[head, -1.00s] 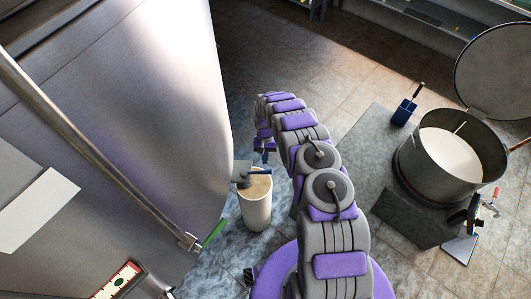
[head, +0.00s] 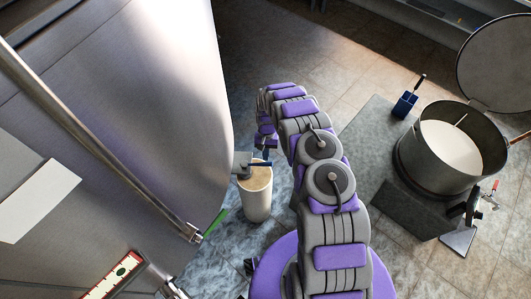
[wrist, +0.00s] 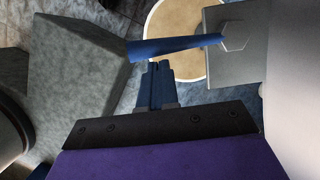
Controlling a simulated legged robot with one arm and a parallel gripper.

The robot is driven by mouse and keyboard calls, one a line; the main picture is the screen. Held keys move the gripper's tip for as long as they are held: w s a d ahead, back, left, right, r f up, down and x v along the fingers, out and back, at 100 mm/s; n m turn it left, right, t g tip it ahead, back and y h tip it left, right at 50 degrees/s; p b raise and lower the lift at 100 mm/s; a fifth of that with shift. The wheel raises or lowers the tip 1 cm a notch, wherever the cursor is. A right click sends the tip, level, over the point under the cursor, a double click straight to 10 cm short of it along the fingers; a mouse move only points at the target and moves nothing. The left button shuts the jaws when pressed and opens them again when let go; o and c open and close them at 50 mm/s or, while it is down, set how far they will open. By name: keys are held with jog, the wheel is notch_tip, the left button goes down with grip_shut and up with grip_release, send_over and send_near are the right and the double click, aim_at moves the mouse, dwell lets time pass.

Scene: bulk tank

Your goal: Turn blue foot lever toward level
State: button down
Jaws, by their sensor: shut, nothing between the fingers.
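The blue foot lever (wrist: 175,47) is a short bar that runs left from a hex nut on a grey metal block (wrist: 240,62) in the wrist view. It looks roughly level there, its left end slightly lower. In the head view the lever (head: 259,164) is small, beside the tank's lower right side. My gripper (wrist: 158,86) has its dark blue fingers together, with nothing between them. The fingertips appear just below the lever in the wrist view; I cannot tell whether they touch it.
A white cylinder (head: 257,202) with a tan top stands under the lever. The large steel tank (head: 150,110) fills the left. A red-framed gauge with a green oval (head: 118,273) is at the lower left.

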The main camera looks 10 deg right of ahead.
aim_at(266, 164)
jog(key=s+m, duration=0.1)
jog(key=s+m+p, duration=0.1)
jog(key=shift+s+a+r+m+y, duration=0.1)
jog(key=shift+s+a+m+y, duration=0.05)
jog(key=shift+s+m+y, duration=0.2)
jog(key=shift+s+a+m+y+p, duration=0.25)
jog(key=shift+s+m+p, duration=0.3)
jog(key=shift+m, duration=0.2)
jog(key=shift+s+a+m+t, duration=0.25)
jog(key=shift+s+m, duration=0.2)
jog(key=shift+m, duration=0.2)
jog(key=shift+s+a+m+t, duration=0.15)
jog(key=shift+s+m+t, duration=0.1)
jog(key=shift+s+m, duration=0.3)
jog(key=shift+w, duration=0.1)
